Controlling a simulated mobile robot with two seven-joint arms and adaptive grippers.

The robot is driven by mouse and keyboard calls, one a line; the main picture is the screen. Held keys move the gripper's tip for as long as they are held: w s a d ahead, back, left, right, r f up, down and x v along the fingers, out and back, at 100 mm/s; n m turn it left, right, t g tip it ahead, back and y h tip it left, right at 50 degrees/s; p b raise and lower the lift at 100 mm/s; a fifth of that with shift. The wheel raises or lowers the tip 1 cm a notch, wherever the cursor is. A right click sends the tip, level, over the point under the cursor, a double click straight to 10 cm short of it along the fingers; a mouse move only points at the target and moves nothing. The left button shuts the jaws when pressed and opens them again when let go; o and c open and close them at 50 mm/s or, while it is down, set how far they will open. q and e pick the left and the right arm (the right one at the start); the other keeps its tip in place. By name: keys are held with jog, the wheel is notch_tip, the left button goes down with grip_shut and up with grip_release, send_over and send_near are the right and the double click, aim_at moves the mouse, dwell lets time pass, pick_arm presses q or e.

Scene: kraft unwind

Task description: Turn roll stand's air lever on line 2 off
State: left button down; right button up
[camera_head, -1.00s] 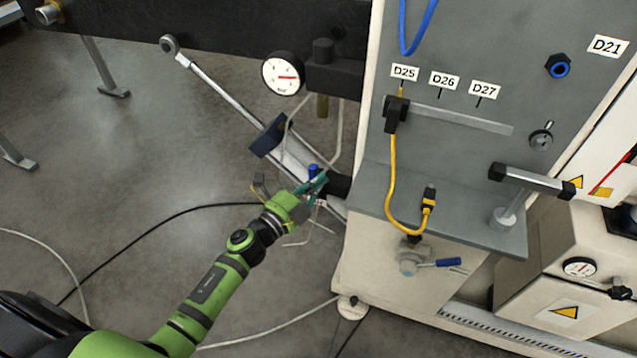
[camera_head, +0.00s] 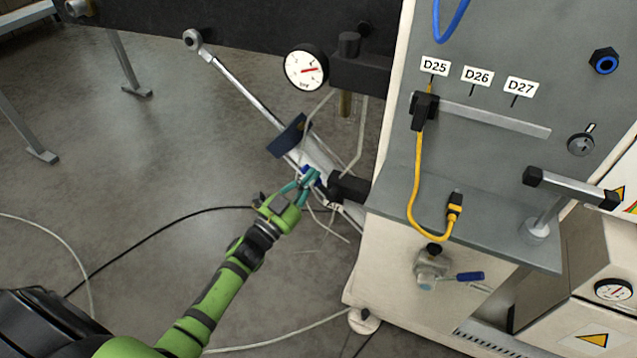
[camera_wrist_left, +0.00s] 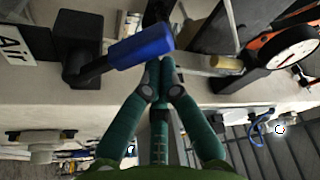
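The air lever has a blue handle (camera_head: 310,174) on a black valve body (camera_head: 347,188), low on the stand beside the cabinet. In the left wrist view the blue handle (camera_wrist_left: 142,46) sticks out to the right from the black valve (camera_wrist_left: 80,48). A white "Air" label (camera_wrist_left: 14,46) is left of it. My left gripper (camera_head: 307,183) is at the handle. In the left wrist view its green fingers (camera_wrist_left: 161,66) are together, with tips right at the handle's free end. Nothing shows between them. I cannot tell if they touch it. My right gripper is out of view.
A pressure gauge (camera_head: 306,69) hangs above the lever. A grey slanted rod (camera_head: 235,82) and thin hoses are close by. The cabinet (camera_head: 390,255) stands right, with another blue-handled valve (camera_head: 469,276). Hoses cross the floor; floor at left is mostly clear.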

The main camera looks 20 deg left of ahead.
pick_arm(q)
jog(key=a+f+n+t+y+b, duration=0.1)
jog(key=a+f+n+y+b, duration=0.2)
jog(key=n, duration=0.9)
jog(key=shift+a+f+t+y, duration=0.4)
jog(key=shift+f+y, duration=0.6)
jog(key=shift+f, duration=0.1)
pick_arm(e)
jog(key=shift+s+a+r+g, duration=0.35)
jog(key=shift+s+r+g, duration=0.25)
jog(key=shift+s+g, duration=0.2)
pick_arm(q)
jog(key=shift+w, duration=0.1)
notch_tip(320, 180, up, 5)
jog(key=p, duration=0.4)
jog(key=f+v, duration=0.1)
jog(key=v, duration=0.9)
jog(key=shift+b, duration=0.45)
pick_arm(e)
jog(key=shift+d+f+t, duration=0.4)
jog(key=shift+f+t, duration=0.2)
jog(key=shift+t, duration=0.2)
pick_arm(q)
jog(key=shift+f, duration=0.1)
